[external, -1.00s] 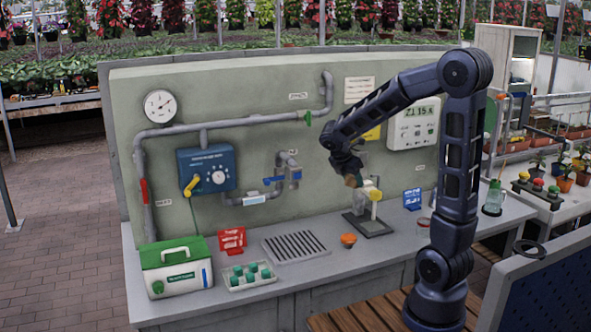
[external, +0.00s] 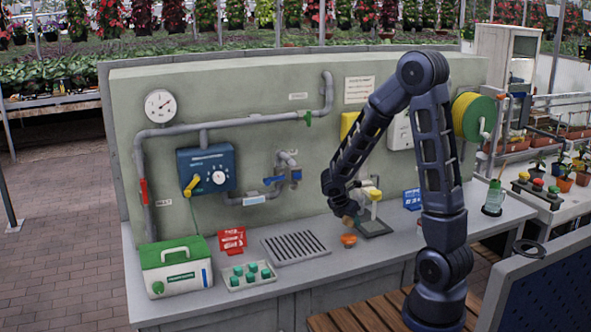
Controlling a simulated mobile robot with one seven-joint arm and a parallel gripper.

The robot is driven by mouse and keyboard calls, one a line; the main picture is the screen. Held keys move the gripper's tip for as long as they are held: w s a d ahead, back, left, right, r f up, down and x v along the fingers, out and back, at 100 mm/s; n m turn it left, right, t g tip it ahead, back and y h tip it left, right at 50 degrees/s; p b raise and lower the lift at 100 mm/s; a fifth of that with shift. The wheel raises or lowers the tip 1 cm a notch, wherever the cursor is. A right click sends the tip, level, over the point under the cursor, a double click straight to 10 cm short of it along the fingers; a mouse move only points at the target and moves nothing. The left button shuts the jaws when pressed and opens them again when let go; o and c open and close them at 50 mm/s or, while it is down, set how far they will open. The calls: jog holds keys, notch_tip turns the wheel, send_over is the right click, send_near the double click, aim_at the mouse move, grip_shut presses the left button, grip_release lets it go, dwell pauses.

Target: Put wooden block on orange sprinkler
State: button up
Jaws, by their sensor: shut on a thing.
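The orange sprinkler (external: 348,240) is a small orange piece on the grey counter, right of the drain grate. My gripper (external: 350,212) points down just above it. My gripper is shut on the wooden block (external: 349,220), a small brown piece that shows below the fingers. The block is close above the sprinkler; a small gap seems to show, but I cannot tell exactly how they line up in depth. The fingers are small and dark here, and partly hidden by the wrist.
A stand with a yellow-topped post (external: 374,215) is close to the right of my gripper. The drain grate (external: 293,247) lies to the left. Further left are a tray of green pots (external: 250,275), a red sign (external: 232,240) and a green-lidded box (external: 175,268). The wall panel stands behind.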

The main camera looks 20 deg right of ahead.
aim_at(347, 224)
jog(key=shift+f, duration=2)
jog(key=shift+f, duration=0.1)
jog(key=o, duration=1)
jog(key=shift+o, duration=0.2)
jog(key=v, duration=1.2)
jog(key=s+d+r+m+t+y, duration=0.1)
jog(key=s+d+r+m+y, duration=0.2)
jog(key=s+d+r+m, duration=0.3)
jog(key=s+d+r+m+t+y, duration=0.1)
jog(key=s+d+r+m+y, duration=0.1)
jog(key=s+d+r+m, duration=0.4)
jog(key=shift+s+r+m+y, duration=0.4)
jog(key=shift+s+r+m, duration=2.65)
jog(key=shift+m, duration=2.25)
